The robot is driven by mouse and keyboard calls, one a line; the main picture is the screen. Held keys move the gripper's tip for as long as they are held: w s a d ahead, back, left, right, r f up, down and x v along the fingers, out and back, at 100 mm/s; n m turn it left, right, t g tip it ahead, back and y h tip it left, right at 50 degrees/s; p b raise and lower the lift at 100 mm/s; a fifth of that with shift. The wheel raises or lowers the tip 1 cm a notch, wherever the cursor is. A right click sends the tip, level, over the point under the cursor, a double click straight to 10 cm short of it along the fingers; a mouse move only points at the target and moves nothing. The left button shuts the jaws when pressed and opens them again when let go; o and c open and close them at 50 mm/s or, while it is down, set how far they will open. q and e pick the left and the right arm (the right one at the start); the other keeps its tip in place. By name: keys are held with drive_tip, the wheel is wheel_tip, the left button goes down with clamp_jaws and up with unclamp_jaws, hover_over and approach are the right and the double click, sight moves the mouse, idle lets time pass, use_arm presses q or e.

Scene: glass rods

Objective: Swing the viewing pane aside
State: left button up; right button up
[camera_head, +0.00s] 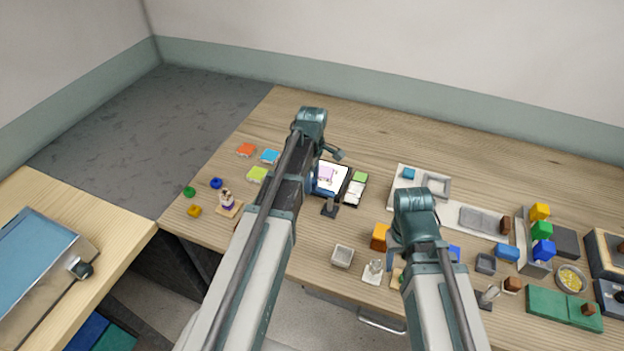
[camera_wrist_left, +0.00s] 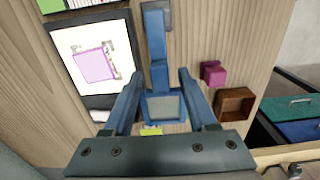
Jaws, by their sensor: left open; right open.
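A dark-framed panel with a white face and a pink square lies on the table, mostly visible in the head view (camera_head: 332,176) and at the upper left of the left wrist view (camera_wrist_left: 97,60). A light-blue pane (camera_head: 32,255) with a small knob lies on the separate left bench. I cannot tell for certain which one is the viewing pane. My left gripper (camera_wrist_left: 160,74) is open beside the framed panel, with a blue upright piece showing between its fingers; contact cannot be told. My right gripper (camera_head: 399,250) is open over the front of the table, partly hidden by its arm.
Small coloured blocks (camera_head: 246,150) lie left of my left arm. A pale tray (camera_head: 405,175), a yellow-filled bowl (camera_head: 570,279) and a green box (camera_head: 548,302) stand to the right. A brown open box (camera_wrist_left: 236,105) is right of my left gripper. The table's back strip is clear.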

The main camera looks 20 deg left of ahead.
use_arm(q)
wheel_tip(320, 180, up, 14)
drive_tip(key=p, duration=1.4)
drive_tip(key=shift+f, duration=0.15)
drive_tip(key=s+d+f+m+b, duration=0.5)
drive_tip(key=s+d+m+b, duration=0.1)
drive_tip(key=s+d+m, duration=0.2)
drive_tip(key=s+d+f+m+y+b, duration=0.1)
drive_tip(key=s+d+f+m+b, duration=0.4)
drive_tip(key=s+d+m, duration=0.4)
drive_tip(key=s+f+m, duration=0.1)
drive_tip(key=s+m, duration=0.1)
drive_tip(key=m, duration=0.2)
drive_tip(key=shift+f+b, duration=0.2)
drive_tip(key=shift+b, duration=0.2)
drive_tip(key=shift+d, duration=0.1)
